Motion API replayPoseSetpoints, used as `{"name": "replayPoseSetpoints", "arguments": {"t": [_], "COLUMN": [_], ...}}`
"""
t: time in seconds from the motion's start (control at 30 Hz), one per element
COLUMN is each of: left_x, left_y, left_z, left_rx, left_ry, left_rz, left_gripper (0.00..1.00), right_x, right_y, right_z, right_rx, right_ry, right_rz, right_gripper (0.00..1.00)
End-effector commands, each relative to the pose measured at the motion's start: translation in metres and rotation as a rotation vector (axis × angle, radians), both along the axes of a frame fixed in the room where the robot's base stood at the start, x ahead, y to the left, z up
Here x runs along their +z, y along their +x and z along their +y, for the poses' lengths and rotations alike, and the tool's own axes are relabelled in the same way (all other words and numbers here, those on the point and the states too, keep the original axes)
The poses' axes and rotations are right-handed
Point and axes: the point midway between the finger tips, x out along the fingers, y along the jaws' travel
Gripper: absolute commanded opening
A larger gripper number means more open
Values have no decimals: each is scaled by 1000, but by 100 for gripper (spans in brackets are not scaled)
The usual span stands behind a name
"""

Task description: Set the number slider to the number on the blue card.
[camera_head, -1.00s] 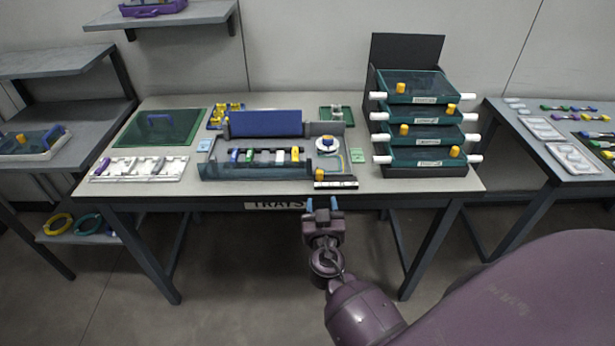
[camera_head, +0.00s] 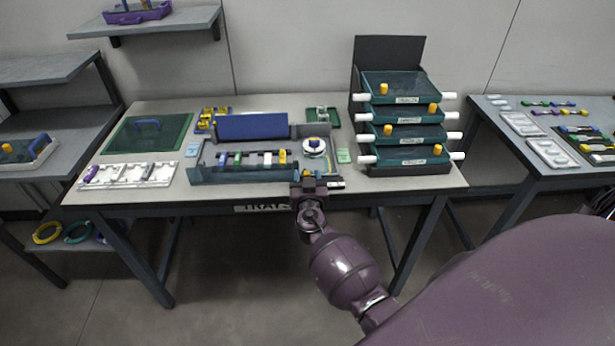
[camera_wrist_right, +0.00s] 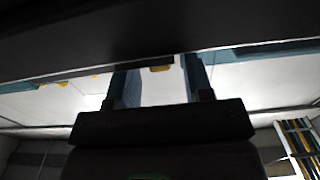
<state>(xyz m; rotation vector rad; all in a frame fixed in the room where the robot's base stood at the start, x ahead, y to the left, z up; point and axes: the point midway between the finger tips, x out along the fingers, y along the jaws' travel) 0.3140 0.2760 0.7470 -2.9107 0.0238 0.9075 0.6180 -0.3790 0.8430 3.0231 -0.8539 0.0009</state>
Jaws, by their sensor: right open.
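The number slider (camera_head: 335,184) is a dark bar with a pale strip at the front edge of the table, below the tray unit. Its yellow knob (camera_head: 306,174) is mostly hidden behind my right gripper (camera_head: 308,178). In the right wrist view my right gripper (camera_wrist_right: 158,85) has its two blue fingers apart, with a bit of yellow (camera_wrist_right: 160,68) showing between them near the tips. I cannot tell whether they touch it. A pale blue card (camera_head: 192,150) lies left of the tray unit; its number is too small to read. My left gripper is out of view.
The tray unit (camera_head: 235,176) with a blue lid and coloured pieces stands just behind the slider. A pale green card (camera_head: 343,156) lies to its right. Stacked green trays (camera_head: 410,140) with white handles stand at the right. A white holder (camera_head: 130,176) lies at the left.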

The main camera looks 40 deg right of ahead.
Motion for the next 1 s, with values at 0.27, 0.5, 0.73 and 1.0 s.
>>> {"name": "replayPoseSetpoints", "arguments": {"t": [0.27,0.5,0.73,1.0], "left_x": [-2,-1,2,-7], "left_y": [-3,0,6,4], "left_z": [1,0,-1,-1], "left_rx": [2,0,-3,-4], "left_ry": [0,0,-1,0], "left_rz": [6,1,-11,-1], "left_gripper": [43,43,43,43], "right_x": [-1,0,0,-4], "right_y": [3,3,2,-5], "right_z": [-2,-1,-1,-13], "right_rx": [0,0,0,-1], "right_ry": [1,1,1,1], "right_rz": [1,1,1,3], "right_gripper": [47,21,0,0]}}
